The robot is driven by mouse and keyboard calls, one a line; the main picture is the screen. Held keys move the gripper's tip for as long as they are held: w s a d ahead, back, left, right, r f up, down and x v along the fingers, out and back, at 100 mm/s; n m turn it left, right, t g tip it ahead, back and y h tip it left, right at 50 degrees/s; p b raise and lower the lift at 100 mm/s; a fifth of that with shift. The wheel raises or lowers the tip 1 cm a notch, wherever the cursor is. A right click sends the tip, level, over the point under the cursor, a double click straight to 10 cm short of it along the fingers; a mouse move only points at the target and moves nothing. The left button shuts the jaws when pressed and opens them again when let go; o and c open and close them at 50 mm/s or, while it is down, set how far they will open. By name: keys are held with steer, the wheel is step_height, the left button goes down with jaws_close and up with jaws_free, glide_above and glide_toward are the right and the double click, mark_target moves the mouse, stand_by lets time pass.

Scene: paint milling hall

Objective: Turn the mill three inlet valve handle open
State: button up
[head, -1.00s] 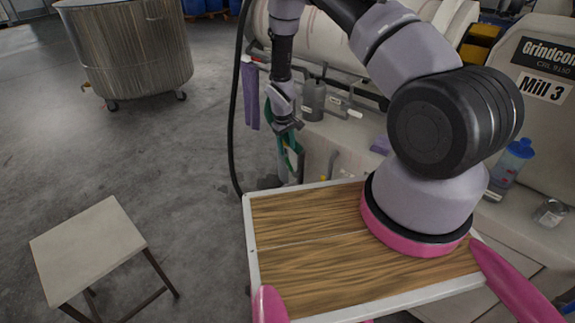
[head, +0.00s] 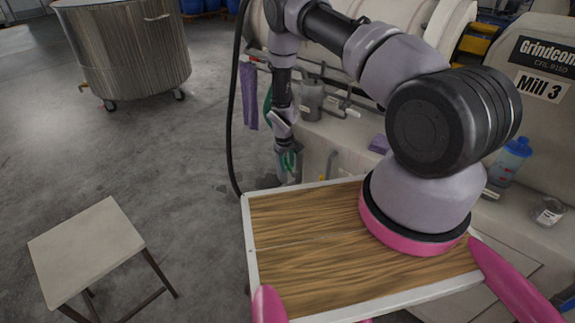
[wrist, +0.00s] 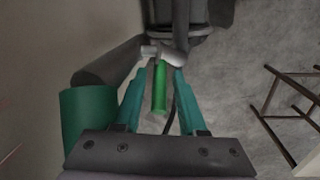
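The valve handle, a bright green bar (wrist: 160,88), shows in the wrist view, joined to a pale metal fitting (wrist: 165,52) on a dark pipe. My gripper (wrist: 160,72) has its two teal fingers on either side of the green handle, with a visible gap on each side. The fingers are open, and I see no firm contact. In the head view my gripper (head: 288,163) hangs down at the mill's left end, and the handle cannot be made out there. The mill (head: 538,140) carries a "Mill 3" label (head: 541,87).
A teal-green cylinder (wrist: 86,125) stands left of the fingers in the wrist view. A stool (head: 88,250) is at the lower left and a wheeled steel vat (head: 125,50) behind it. A black hose (head: 231,120) runs beside the arm. Open floor lies left.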

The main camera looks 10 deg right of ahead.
jaws_close()
stand_by(1.2)
